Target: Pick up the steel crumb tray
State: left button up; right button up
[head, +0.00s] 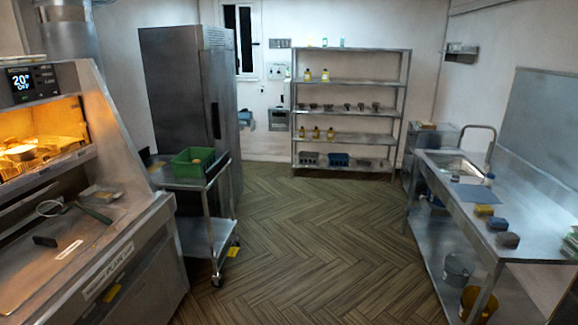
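No gripper of mine shows in the head view. A small, shallow steel piece (103,193) lies at the back of the steel top of the frying range (135,200) on the left. It may be the crumb tray, but it is too small and dim to tell. A skimmer with a dark green handle (92,212) and a wire ring head (50,207) lies in front of it, and a black block (45,241) lies nearer.
A steel cart (190,183) with a green crate (181,170) stands beside the range, before a dark fridge (175,90). A shelf rack (350,82) stands at the back wall. A sink table (535,220) with sponges is at right. The middle floor (310,240) is clear.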

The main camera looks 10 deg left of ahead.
aim_at(96, 193)
jog(key=u, duration=0.25)
jog(key=i, duration=1.95)
jog(key=u, duration=1.4)
jog(key=i, duration=1.5)
jog(key=u, duration=0.9)
